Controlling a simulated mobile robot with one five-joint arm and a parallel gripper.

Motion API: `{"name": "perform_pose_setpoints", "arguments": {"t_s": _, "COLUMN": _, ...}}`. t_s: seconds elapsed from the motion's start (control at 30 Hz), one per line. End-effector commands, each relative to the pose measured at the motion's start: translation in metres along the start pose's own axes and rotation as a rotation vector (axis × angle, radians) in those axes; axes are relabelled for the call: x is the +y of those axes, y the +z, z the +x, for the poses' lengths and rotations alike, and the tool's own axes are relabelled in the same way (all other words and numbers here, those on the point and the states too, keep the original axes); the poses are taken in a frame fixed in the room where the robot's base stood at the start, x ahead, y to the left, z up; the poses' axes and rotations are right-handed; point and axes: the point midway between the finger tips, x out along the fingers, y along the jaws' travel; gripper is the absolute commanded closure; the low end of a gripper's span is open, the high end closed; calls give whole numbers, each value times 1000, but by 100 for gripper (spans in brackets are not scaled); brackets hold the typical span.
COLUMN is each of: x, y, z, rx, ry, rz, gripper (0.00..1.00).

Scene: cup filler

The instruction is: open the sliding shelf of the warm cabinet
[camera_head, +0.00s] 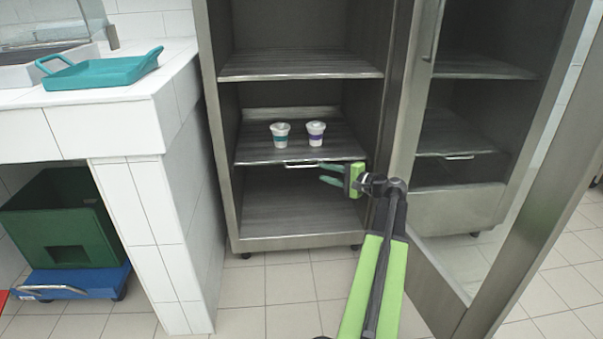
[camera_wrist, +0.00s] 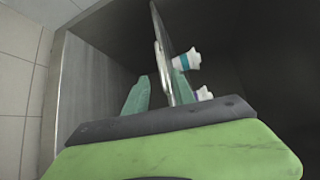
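The warm cabinet (camera_head: 219,125) stands open in the middle of the head view. Its sliding shelf (camera_head: 256,150) is the middle one, with a thin metal handle (camera_head: 298,165) on its front edge. The shelf carries two white cups, one with a teal band (camera_head: 280,133) and one with a purple band (camera_head: 316,132). My gripper (camera_head: 325,175) points left at the shelf's front, close to the handle's right end. In the wrist view its teal fingers (camera_wrist: 160,80) are apart, with the shelf's edge (camera_wrist: 171,55) between them. Whether either finger touches is unclear.
The cabinet's glass door (camera_head: 470,205) stands open on the right, close to my arm. A tiled counter (camera_head: 120,105) with a teal tray (camera_head: 105,72) is on the left. Beneath it a green crate (camera_head: 65,210) sits on a blue dolly (camera_head: 75,282). The floor in front is clear.

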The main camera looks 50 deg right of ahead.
Motion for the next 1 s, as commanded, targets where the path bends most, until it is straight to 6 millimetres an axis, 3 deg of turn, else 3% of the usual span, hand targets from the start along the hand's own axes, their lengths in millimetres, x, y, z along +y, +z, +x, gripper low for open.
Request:
{"name": "perform_pose_setpoints", "arguments": {"t_s": 0.3, "x": 2, "y": -1, "z": 72, "rx": -3, "ry": 2, "rz": -2, "gripper": 69}}
{"name": "perform_pose_setpoints", "arguments": {"t_s": 0.5, "x": 2, "y": -1, "z": 102, "rx": 0, "ry": 2, "rz": -2, "gripper": 69}}
{"name": "perform_pose_setpoints", "arguments": {"t_s": 0.87, "x": 1, "y": -1, "z": 109, "rx": 1, "ry": 2, "rz": -1, "gripper": 69}}
{"name": "perform_pose_setpoints", "arguments": {"t_s": 1.0, "x": 1, "y": -1, "z": 109, "rx": 1, "ry": 2, "rz": -1, "gripper": 86}}
